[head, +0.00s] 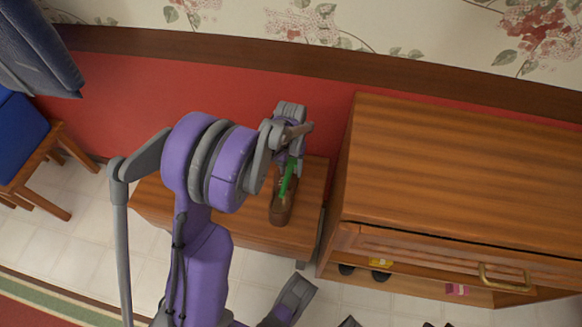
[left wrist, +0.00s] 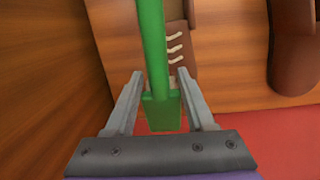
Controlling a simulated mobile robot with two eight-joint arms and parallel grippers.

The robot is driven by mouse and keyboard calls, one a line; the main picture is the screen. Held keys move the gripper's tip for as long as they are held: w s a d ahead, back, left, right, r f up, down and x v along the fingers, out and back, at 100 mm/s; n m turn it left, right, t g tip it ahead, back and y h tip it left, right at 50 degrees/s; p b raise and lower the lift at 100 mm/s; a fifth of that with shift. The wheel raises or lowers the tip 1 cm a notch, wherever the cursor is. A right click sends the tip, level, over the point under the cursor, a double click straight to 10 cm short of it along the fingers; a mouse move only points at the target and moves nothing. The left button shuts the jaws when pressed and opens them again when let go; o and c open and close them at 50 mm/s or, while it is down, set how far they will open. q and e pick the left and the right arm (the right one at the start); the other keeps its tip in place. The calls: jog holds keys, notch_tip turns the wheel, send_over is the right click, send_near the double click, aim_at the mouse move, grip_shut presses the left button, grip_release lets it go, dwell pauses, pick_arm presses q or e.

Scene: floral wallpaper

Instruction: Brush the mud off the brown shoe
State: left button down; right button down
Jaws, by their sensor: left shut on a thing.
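The brown shoe (head: 281,208) lies on a low wooden bench, with its upper part hidden under my gripper and the brush. In the left wrist view its pale laces (left wrist: 174,42) show just beyond the green handle. A green brush (head: 288,181) is held over the shoe; its handle (left wrist: 151,40) runs between my fingers. I cannot tell whether its bristles touch the shoe, and I cannot make out mud clearly. My left gripper (head: 290,150) is shut on the brush. Another brown shoe part (left wrist: 298,55) shows at the right of the left wrist view.
The low wooden bench (head: 160,205) stands against the red wall. A large wooden cabinet (head: 460,165) stands close on its right, with shoes (head: 347,269) on a lower shelf. A chair with a blue seat (head: 20,130) is at the left. Tiled floor is clear between chair and bench.

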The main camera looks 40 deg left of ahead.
aim_at(278, 177)
pick_arm(q)
jog(key=shift+s+f, duration=0.1)
jog(key=shift+f, duration=0.25)
jog(key=shift+s+a+r, duration=0.1)
jog(key=shift+s+a, duration=0.4)
jog(key=shift+a, duration=0.35)
jog(key=shift+s+a, duration=0.5)
jog(key=shift+a, duration=0.3)
jog(key=shift+f, duration=0.2)
jog(key=shift+w+d+f+b, duration=0.15)
jog(key=shift+w+d, duration=0.15)
jog(key=shift+d, duration=0.3)
jog(key=shift+w+d+r+b, duration=0.15)
jog(key=shift+w+d, duration=0.2)
jog(key=shift+d, duration=0.3)
jog(key=shift+w+d+f+b, duration=0.15)
jog(key=shift+w+d, duration=0.15)
jog(key=shift+d, duration=0.3)
jog(key=shift+s+a+r, duration=0.1)
jog(key=shift+s+a, duration=0.5)
jog(key=shift+a, duration=0.3)
jog(key=shift+s+a+r, duration=0.1)
jog(key=shift+s+a, duration=0.45)
jog(key=shift+a, duration=0.3)
jog(key=shift+w+d, duration=0.9)
jog(key=shift+d, duration=0.2)
jog(key=shift+w+d+r, duration=0.1)
jog(key=shift+w+d, duration=0.15)
jog(key=shift+d, duration=0.2)
